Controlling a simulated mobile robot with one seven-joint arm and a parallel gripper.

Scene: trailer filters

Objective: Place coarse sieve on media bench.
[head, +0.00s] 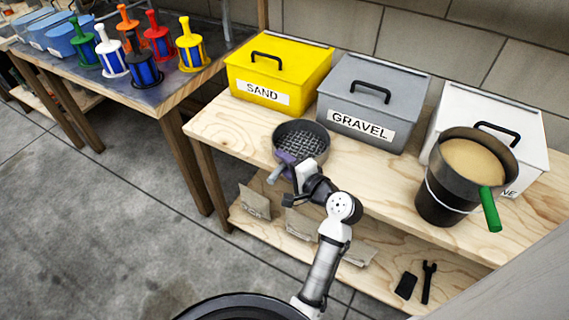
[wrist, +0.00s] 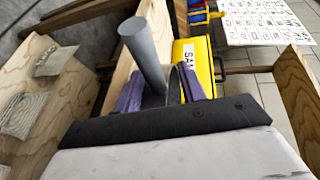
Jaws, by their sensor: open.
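The coarse sieve (head: 301,139) is a dark round pan with a wide grey mesh. It appears to rest level on the media bench (head: 225,128), near the front edge and in front of the sand and gravel bins. Its grey handle (head: 275,176) points toward the front left, over the edge. My gripper (head: 285,161) is at the handle, with its purple fingers open on either side of it. In the wrist view the handle (wrist: 145,55) stands between the purple fingers (wrist: 162,88). Contact between fingers and handle cannot be told.
A yellow SAND bin (head: 290,58), a grey GRAVEL bin (head: 372,85) and a white bin (head: 533,135) line the bench's back. A green-handled sieve with sand (head: 478,160) sits on a dark bucket (head: 440,205). Bench space between is clear. Coloured filters (head: 145,68) stand on the left table.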

